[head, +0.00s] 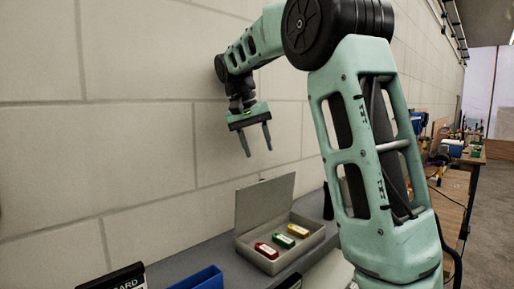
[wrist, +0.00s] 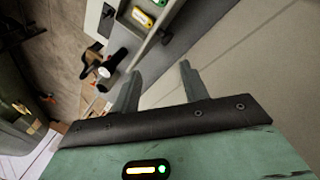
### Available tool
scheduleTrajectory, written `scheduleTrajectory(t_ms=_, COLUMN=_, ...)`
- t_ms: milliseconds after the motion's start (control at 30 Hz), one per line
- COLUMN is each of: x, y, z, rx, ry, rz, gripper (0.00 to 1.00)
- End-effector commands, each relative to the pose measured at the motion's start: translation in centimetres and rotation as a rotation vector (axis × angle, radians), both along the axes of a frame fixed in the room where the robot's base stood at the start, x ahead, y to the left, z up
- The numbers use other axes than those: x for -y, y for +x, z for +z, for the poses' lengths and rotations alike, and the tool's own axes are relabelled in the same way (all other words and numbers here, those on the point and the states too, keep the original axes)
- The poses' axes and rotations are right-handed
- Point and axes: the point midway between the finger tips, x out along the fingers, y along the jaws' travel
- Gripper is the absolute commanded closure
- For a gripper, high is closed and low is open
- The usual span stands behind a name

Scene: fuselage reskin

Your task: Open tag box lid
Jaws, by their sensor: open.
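The tag box (head: 280,233) is a grey box on a shelf against the block wall. Its lid (head: 264,203) stands raised at the back, leaning toward the wall. Inside lie a red tag (head: 266,250), a green tag (head: 284,240) and a yellow tag (head: 298,230). My gripper (head: 256,145) is open and empty, above the box and apart from it. In the wrist view my gripper's fingers (wrist: 158,85) are spread with nothing between them. Part of the box with the yellow tag (wrist: 142,17) and a green tag shows at the top of that view.
A blue bin (head: 200,279) and a black sign (head: 116,277) stand on the shelf at the front left. A dark upright object (head: 328,201) stands right of the box. Workbenches with tools (head: 450,185) are at the far right. The wall is close behind my gripper.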

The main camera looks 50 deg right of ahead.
Motion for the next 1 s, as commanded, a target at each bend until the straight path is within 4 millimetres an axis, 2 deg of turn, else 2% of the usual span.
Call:
scheduleTrajectory(t_ms=267, x=0.0, y=0.0, z=0.2, rx=0.000, ry=0.000, rz=0.000, gripper=0.56)
scheduleTrajectory(t_ms=400, x=0.2, y=-0.5, z=0.4, rx=0.015, ry=0.010, rz=-0.016, gripper=0.95)
scheduleTrajectory(t_ms=433, x=0.3, y=-0.8, z=0.5, rx=0.025, ry=0.015, rz=-0.028, gripper=1.00)
scheduleTrajectory(t_ms=467, x=0.5, y=-1.2, z=0.6, rx=0.041, ry=0.024, rz=-0.042, gripper=1.00)
scheduleTrajectory(t_ms=567, x=1.0, y=-3.3, z=1.0, rx=0.119, ry=0.069, rz=-0.123, gripper=1.00)
scheduleTrajectory(t_ms=700, x=1.4, y=-7.1, z=1.2, rx=0.281, ry=0.158, rz=-0.300, gripper=1.00)
scheduleTrajectory(t_ms=900, x=0.8, y=-11.8, z=0.9, rx=0.502, ry=0.270, rz=-0.577, gripper=1.00)
scheduleTrajectory(t_ms=1000, x=0.3, y=-13.4, z=0.6, rx=0.579, ry=0.307, rz=-0.682, gripper=1.00)
